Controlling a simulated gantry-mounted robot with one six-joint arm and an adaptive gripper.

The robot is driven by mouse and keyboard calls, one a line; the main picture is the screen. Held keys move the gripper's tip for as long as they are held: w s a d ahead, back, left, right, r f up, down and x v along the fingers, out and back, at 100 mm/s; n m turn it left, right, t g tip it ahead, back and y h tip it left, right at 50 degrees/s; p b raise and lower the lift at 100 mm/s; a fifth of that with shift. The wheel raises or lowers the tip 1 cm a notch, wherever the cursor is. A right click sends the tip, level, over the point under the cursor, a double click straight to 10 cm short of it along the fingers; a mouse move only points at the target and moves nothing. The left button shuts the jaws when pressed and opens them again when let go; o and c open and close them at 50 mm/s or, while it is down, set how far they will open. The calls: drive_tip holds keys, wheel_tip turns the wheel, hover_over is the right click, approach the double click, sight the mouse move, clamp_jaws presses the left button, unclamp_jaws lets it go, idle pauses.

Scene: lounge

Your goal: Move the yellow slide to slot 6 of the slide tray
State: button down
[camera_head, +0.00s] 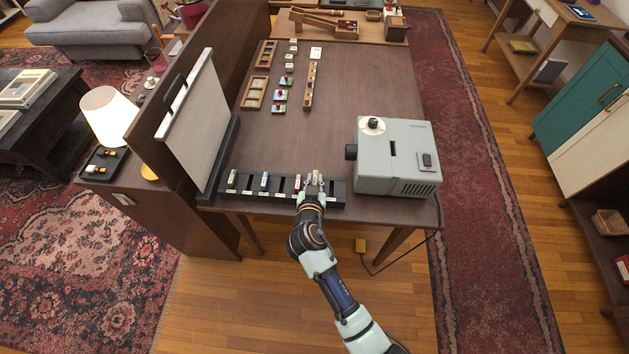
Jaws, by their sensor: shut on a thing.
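The slide tray (248,189) is a long black rack with white slot labels at the near edge of the brown table. A green-marked slide (232,179) stands near its left end, a blue-marked slide (265,181) stands further right, and a reddish one (297,182) stands just left of my gripper. My gripper (315,182) is over the right part of the tray, shut on a small pale slide (315,175), taken to be the yellow slide; its colour is hard to tell. I cannot tell whether its lower edge is in a slot; the gripper hides it.
A grey projector (398,165) stands close on the right. A white screen (201,120) in a dark frame rises at the left. Wooden trays (256,92) and small slides (281,95) lie further back. The table's middle is clear.

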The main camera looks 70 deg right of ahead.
drive_tip(key=shift+f+b, duration=1.4)
drive_tip(key=shift+f, duration=0.1)
drive_tip(key=c, duration=1)
unclamp_jaws()
drive_tip(key=p+v, duration=0.2)
drive_tip(key=v, duration=0.4)
